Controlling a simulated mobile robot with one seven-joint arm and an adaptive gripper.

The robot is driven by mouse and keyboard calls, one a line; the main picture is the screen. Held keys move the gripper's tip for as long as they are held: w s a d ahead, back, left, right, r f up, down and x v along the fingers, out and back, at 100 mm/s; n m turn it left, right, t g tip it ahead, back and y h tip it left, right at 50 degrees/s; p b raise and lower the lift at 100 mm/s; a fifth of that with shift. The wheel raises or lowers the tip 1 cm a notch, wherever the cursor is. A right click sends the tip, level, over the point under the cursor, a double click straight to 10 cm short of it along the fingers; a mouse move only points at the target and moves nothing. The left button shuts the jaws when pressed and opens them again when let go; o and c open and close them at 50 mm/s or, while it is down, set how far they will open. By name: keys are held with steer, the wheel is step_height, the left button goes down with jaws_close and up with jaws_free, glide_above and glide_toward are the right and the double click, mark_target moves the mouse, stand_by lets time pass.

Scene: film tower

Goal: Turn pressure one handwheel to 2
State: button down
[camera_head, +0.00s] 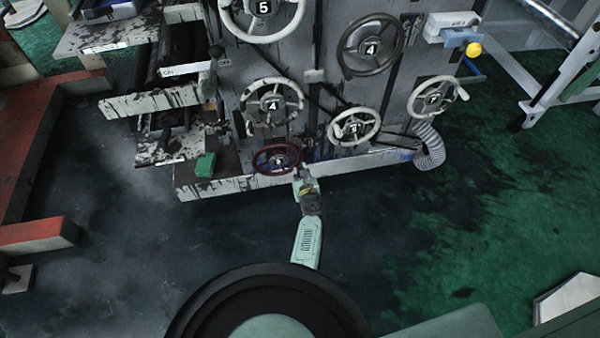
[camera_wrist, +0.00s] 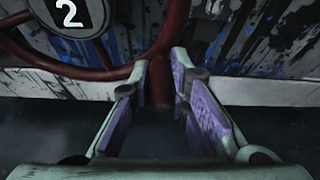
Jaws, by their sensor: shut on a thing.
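A dark red handwheel (camera_head: 277,159) sits low on the front of the grey machine in the head view. Its number is too small to read there. In the wrist view the dark red handwheel (camera_wrist: 108,73) fills the top, and its round plate (camera_wrist: 70,14) shows a 2. My gripper (camera_head: 299,177) reaches up to the lower right of this wheel. In the wrist view my gripper (camera_wrist: 160,66) has its purple-padded fingers on either side of a red part of the wheel, shut on it.
Other handwheels are above: a pale one (camera_head: 273,102) marked 4, a dark one (camera_head: 370,47) marked 4, and a white one (camera_head: 354,126) close at the right. A green block (camera_head: 205,165) stands on the ledge at left. The dark floor in front is clear.

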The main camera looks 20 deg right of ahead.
steer(key=c, duration=1.5)
jaws_free()
steer(key=v, duration=1.2)
steer(key=shift+d+r, duration=0.1)
steer(key=shift+r, duration=0.05)
